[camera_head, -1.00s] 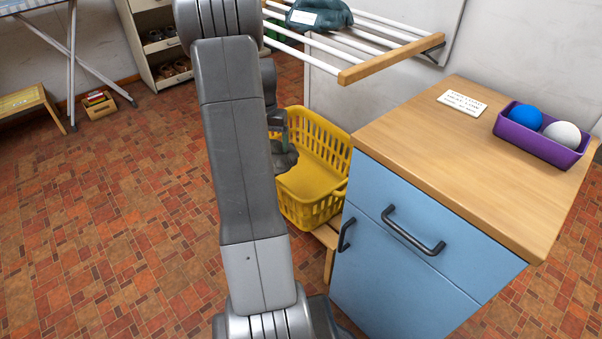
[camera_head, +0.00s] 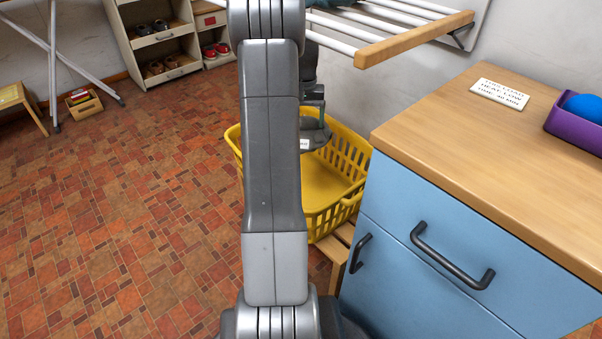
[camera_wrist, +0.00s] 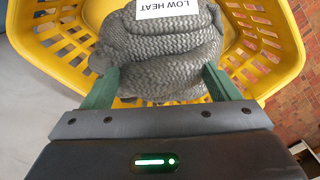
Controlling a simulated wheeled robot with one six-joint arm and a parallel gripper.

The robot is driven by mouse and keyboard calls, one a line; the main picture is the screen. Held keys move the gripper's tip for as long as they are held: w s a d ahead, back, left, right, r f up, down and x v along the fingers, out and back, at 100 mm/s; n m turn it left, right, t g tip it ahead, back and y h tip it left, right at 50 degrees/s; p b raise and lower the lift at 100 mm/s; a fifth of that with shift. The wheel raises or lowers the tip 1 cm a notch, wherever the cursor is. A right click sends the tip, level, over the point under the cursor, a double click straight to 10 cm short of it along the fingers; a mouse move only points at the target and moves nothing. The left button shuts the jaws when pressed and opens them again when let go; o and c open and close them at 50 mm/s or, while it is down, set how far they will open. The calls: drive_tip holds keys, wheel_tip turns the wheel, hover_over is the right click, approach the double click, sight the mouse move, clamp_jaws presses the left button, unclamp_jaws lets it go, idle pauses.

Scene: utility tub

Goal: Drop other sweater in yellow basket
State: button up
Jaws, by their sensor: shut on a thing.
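A grey knitted sweater (camera_wrist: 160,60) with a white "LOW HEAT" label is between the two green fingers of my gripper (camera_wrist: 161,78), which is shut on it. In the head view the sweater (camera_head: 316,137) hangs below my gripper (camera_head: 312,98), partly hidden behind my arm. The yellow basket (camera_head: 352,160) is below and around it in the picture, standing on a low wooden support left of the blue cabinet. In the wrist view the basket's rim (camera_wrist: 270,30) surrounds the sweater on both sides. The visible part of the basket floor is bare.
A blue cabinet (camera_head: 420,235) with a wooden top stands close on the right of the basket. A white-barred drying rack (camera_head: 415,38) juts from the wall above and behind it. A purple tray (camera_head: 577,128) sits on the cabinet top. Open tiled floor lies left.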

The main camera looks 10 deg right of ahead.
drive_tip(key=shift+f+b, duration=1.9)
drive_tip(key=shift+f, duration=0.45)
drive_tip(key=o, duration=1.6)
